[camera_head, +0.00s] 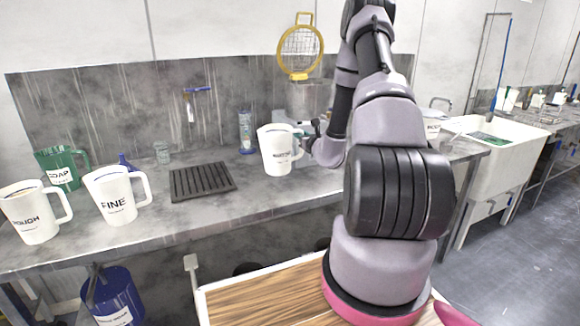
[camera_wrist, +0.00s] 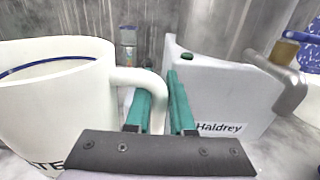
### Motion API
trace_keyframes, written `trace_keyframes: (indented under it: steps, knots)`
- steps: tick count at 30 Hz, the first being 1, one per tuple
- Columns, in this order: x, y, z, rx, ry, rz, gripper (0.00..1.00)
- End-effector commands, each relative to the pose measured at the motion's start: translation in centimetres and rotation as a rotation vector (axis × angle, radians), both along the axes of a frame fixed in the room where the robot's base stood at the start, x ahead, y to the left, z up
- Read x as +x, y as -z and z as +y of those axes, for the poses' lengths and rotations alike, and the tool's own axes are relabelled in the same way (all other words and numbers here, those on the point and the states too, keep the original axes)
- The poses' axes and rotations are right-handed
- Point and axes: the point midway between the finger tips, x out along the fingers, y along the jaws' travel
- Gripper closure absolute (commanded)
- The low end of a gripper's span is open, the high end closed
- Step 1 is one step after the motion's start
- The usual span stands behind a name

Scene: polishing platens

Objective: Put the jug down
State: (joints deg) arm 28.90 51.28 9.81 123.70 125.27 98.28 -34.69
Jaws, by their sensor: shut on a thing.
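A white jug (camera_head: 275,155) is upright at the middle of the grey counter, right of a dark slatted mat. My gripper's teal fingers (camera_wrist: 160,108) are shut on the jug's handle (camera_wrist: 140,76). In the head view my gripper (camera_head: 308,138) is at the jug's right side, partly hidden by my arm. I cannot tell whether the jug's base touches the counter.
The dark slatted mat (camera_head: 203,181) is bare. White jugs marked FINE (camera_head: 115,193) and ROUGH (camera_head: 33,212) and a green jug (camera_head: 62,169) stand left. A white container marked Haldrey (camera_wrist: 225,98) is close right of my fingers. A clear bottle (camera_head: 245,132) stands behind.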

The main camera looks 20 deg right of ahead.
Motion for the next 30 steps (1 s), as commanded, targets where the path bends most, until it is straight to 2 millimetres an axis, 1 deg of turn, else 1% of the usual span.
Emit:
trace_keyframes:
  steps: [1, 3, 10, 15, 17, 24, 25, 26, 27, 30]
  knots:
    - [0.0, 1.1, 0.0, 0.003, 0.0, 0.003, 1.0]
    - [0.0, 2.0, 0.0, 0.002, 0.0, 0.0, 1.0]
    - [0.0, 3.9, 0.0, 0.001, 0.0, 0.0, 1.0]
    - [0.0, 6.3, 0.1, 0.002, 0.0, 0.0, 1.0]
    - [0.0, 6.7, 0.0, 0.0, 0.0, -0.001, 1.0]
    - [0.0, 6.7, 0.0, -0.001, 0.0, -0.001, 1.0]
    - [0.0, 6.7, 0.0, -0.001, 0.0, -0.001, 0.75]
    - [0.0, 6.7, 0.0, -0.001, 0.0, -0.001, 0.63]
    - [0.0, 6.7, 0.0, -0.001, 0.0, -0.001, 0.49]
    - [0.0, 6.7, 0.0, -0.001, 0.0, -0.001, 0.49]
